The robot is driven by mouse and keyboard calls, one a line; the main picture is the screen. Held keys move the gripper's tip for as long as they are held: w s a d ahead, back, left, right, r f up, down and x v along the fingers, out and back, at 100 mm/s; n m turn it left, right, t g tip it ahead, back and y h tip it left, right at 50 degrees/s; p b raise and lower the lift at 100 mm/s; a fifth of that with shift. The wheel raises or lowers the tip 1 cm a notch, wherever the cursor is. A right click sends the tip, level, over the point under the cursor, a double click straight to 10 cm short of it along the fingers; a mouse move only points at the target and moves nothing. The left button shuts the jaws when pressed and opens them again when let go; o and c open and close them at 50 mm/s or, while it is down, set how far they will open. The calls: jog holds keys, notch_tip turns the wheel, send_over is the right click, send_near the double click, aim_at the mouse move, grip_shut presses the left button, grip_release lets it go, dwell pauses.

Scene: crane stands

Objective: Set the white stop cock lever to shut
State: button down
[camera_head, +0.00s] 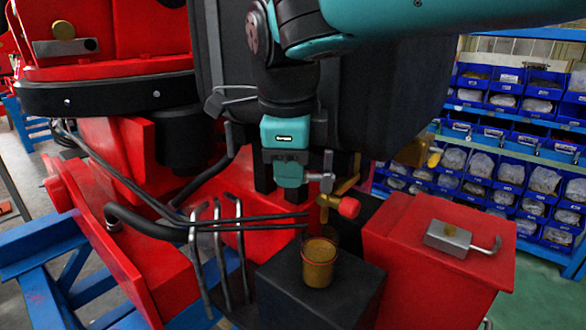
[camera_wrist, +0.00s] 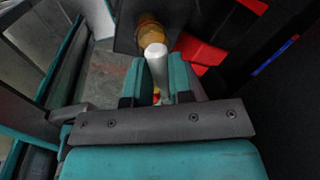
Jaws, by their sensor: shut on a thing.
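The white stop cock lever (camera_wrist: 155,55) shows in the wrist view as a pale rounded bar between the two teal fingers of my gripper (camera_wrist: 160,76). The fingers are closed on it from both sides, and its rounded end sticks out past them. In the head view my gripper (camera_head: 291,176) points down beside the brass valve with a red knob (camera_head: 348,207). A pale grey bar (camera_head: 327,170) shows at the right of the fingers, above the valve. The lever's pivot is hidden, so its exact angle is hard to tell.
A brass-coloured cup (camera_head: 319,264) stands on a black block (camera_head: 350,292) below the valve. A red box (camera_head: 420,262) with a grey latch-like part (camera_head: 448,238) is at right. Black hoses and bent bars (camera_head: 222,222) crowd the left. Shelves of blue bins (camera_head: 500,150) stand behind.

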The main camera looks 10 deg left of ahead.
jog(key=shift+w+m, duration=0.25)
jog(key=shift+m, duration=0.15)
jog(key=c, duration=1)
grip_release()
jog(key=shift+r, duration=0.1)
jog(key=s+r+p, duration=0.1)
jog(key=r+p, duration=0.2)
jog(key=r, duration=0.2)
jog(key=s+r+p, duration=0.1)
jog(key=r+p, duration=0.2)
jog(key=r, duration=0.3)
jog(key=s+r+p, duration=0.1)
jog(key=r+p, duration=0.2)
jog(key=r, duration=0.3)
jog(key=shift+s+p, duration=0.25)
jog(key=shift+p, duration=0.1)
jog(key=shift+c, duration=0.3)
